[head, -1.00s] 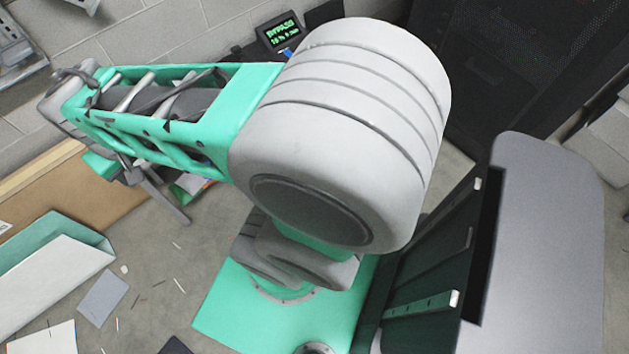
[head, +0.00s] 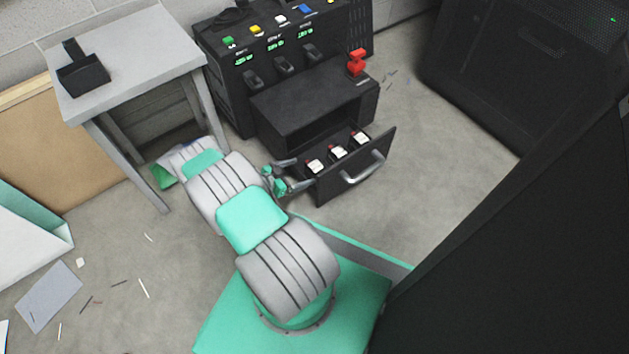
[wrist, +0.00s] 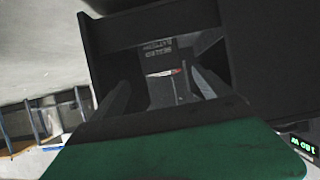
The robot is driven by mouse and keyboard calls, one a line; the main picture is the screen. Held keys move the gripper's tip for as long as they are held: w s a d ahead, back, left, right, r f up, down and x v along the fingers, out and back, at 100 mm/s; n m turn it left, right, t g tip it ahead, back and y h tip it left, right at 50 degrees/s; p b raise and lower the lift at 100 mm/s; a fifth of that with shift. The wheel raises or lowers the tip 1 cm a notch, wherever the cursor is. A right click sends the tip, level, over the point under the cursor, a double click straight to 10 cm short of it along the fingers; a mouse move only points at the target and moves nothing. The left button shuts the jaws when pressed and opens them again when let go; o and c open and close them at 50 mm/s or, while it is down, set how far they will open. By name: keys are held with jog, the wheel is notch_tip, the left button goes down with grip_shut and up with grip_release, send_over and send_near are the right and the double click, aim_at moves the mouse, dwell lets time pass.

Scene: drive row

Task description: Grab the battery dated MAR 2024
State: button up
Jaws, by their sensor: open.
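Three dark batteries with white tops and red spots stand in a row in the open drawer: a left one (head: 315,166), a middle one (head: 338,152) and a right one (head: 360,138). Their dates are too small to read, so I cannot tell which is MAR 2024. My gripper (head: 299,174) is open at the drawer's left end, close to the left battery. In the wrist view, its two fingers stand apart, with a dark surface lettered "SEALED BATTERY" (wrist: 160,47) beyond them.
The drawer (head: 365,180) juts from a black cabinet (head: 312,100) with colored buttons, green displays and a red switch (head: 357,62). A grey table (head: 135,55) stands left of it. A dark cabinet wall (head: 520,220) fills the right. Floor right of the drawer is clear.

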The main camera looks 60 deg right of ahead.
aim_at(309, 168)
jog(key=b+x, duration=0.3)
jog(key=x, duration=0.5)
jog(key=shift+w+f, duration=0.1)
jog(key=shift+w, duration=0.05)
grip_shut()
dwell(0.6)
